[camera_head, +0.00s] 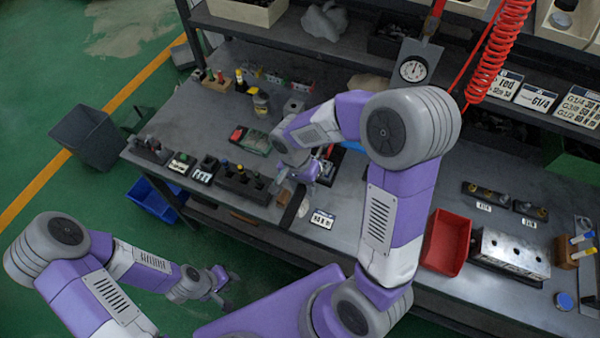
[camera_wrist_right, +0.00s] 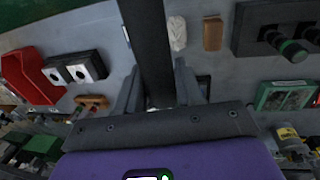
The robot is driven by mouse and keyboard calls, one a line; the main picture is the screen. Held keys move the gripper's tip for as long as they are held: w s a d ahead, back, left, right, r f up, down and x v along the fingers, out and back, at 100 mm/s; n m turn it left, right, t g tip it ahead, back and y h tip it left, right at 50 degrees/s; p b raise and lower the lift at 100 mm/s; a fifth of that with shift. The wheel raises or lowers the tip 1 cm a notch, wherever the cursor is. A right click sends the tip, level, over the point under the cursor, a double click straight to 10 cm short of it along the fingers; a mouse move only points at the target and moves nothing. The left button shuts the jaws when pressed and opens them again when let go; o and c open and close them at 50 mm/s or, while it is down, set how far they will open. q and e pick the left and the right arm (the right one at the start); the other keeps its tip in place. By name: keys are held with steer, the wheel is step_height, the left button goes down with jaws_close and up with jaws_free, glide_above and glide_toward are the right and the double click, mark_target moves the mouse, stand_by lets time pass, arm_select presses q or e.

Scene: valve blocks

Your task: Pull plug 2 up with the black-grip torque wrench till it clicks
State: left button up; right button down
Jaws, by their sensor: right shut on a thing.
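My right gripper (camera_head: 303,178) is above the middle of the bench. In the right wrist view its fingers (camera_wrist_right: 160,98) are shut on a long black bar, which looks like the black-grip torque wrench (camera_wrist_right: 146,45). In the head view a dark strip, likely the same wrench (camera_head: 292,208), shows below the gripper. A dark block with several plugs (camera_head: 243,184) stands left of the gripper; it shows at the upper right of the wrist view (camera_wrist_right: 285,42). I cannot read which plug is 2. My left gripper (camera_head: 222,287) is low beside the bench, its jaws too small to judge.
A red tray (camera_head: 446,243) and a silver block with holes (camera_head: 511,256) are at the right. Small dark fixtures (camera_head: 180,163) line the bench's left front edge. A red coiled hose (camera_head: 497,55) hangs at the back. A label card (camera_head: 322,218) lies near the front edge.

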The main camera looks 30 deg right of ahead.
steer(key=shift+s+d+p, duration=0.35)
steer(key=shift+s, duration=0.15)
step_height(320, 180, down, 5)
steer(key=b, duration=0.5)
steer(key=shift+r, duration=0.1)
steer(key=shift+f+b, duration=1.3)
steer(key=shift+b, duration=0.05)
stand_by(1.4)
steer(key=shift+a, duration=0.1)
steer(key=shift+w+a+m, duration=0.7)
steer(key=shift+w+m, duration=0.2)
steer(key=shift+w, duration=0.15)
